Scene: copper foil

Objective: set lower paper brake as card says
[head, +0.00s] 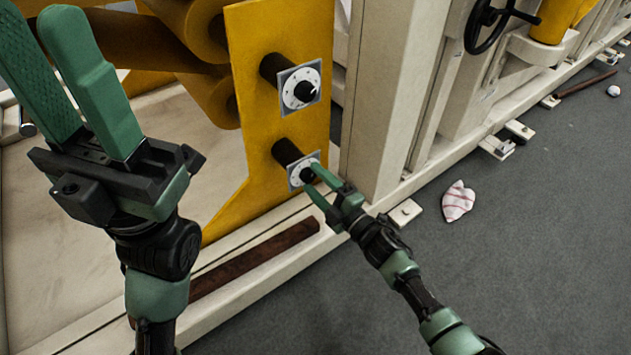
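The lower dial (296,167) is a small white round face on a grey square plate, at the end of a dark shaft on the yellow side plate. Its black knob (306,174) sits at the face's middle, partly hidden by my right gripper. My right gripper (310,177) is open, with its green fingertips apart at the dial, one above and one below the knob. I cannot tell whether they touch it. My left gripper (38,14) is open and empty, raised at the left, close to the camera. No card is in view. The dial's marks are too small to read.
A similar upper dial (300,88) with a black knob sits above on the yellow plate (270,30). Brown paper rolls (190,30) are behind at the left. A cream column (385,95) stands just right of the dials. A striped cloth (458,201) lies on open grey floor.

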